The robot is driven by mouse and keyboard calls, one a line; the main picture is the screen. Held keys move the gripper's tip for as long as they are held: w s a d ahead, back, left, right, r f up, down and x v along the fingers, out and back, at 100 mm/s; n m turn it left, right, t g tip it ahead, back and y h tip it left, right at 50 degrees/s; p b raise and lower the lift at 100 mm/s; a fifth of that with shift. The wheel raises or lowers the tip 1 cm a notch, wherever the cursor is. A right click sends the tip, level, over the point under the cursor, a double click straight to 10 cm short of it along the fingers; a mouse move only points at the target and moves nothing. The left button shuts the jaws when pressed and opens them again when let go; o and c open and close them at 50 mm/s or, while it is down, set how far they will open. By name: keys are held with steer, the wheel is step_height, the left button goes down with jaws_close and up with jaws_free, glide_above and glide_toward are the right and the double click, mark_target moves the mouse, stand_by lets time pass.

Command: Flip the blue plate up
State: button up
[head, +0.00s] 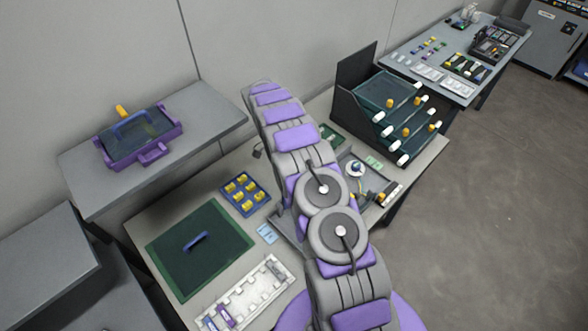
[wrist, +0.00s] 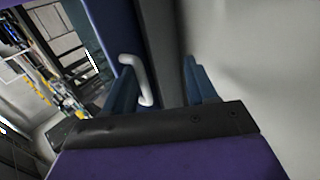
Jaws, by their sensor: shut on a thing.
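In the wrist view a dark blue plate (wrist: 115,35) stands upright, with a white handle (wrist: 138,82) on its left face and a dark grey strip along its right side. My gripper (wrist: 160,85) has one blue finger on each side of this upright piece and is shut on it. The exact contact is partly hidden by the black palm bar. In the head view my arm reaches away across the table, and its own links hide my gripper and the held plate.
A dark green mat (head: 170,252) with a blue handle (head: 196,240), a blue tray of yellow parts (head: 263,202) and a white rack (head: 268,272) lie left of my arm. A dark tiered rack (head: 353,105) stands right of it. A purple-framed tray (head: 174,133) sits on the raised shelf.

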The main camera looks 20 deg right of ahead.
steer(key=p+v, duration=0.1)
steer(key=v, duration=0.6)
steer(key=shift+w+r+p, duration=0.15)
steer(key=shift+w+p, duration=0.05)
steer(key=shift+p, duration=0.1)
stand_by(0.5)
